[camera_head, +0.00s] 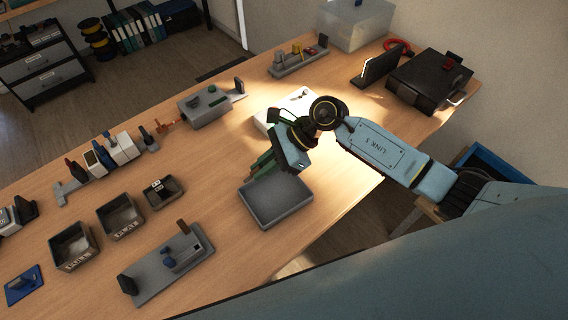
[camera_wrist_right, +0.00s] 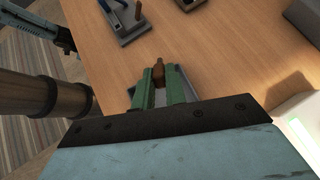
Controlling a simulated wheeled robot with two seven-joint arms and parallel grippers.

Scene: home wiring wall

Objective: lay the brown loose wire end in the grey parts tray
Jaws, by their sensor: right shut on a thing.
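The grey parts tray (camera_head: 296,214) lies near the table's front edge, and its visible floor is empty. My right gripper (camera_head: 256,172) is over the tray's far left side, pointing down. In the right wrist view the green fingers (camera_wrist_right: 158,88) are shut on the brown loose wire end (camera_wrist_right: 158,72), which shows between the tips. A part of the grey tray (camera_wrist_right: 186,88) shows behind and below the fingers. The wire end is too small or hidden to make out in the head view. My left gripper is not in view.
Left of the tray is a grey fixture plate (camera_head: 165,277) with upright blocks. Several dark bins (camera_head: 73,245) stand farther left. A white block (camera_head: 272,118) lies behind my right arm. A black box (camera_head: 430,82) is at the right. Bare wood lies between tray and bins.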

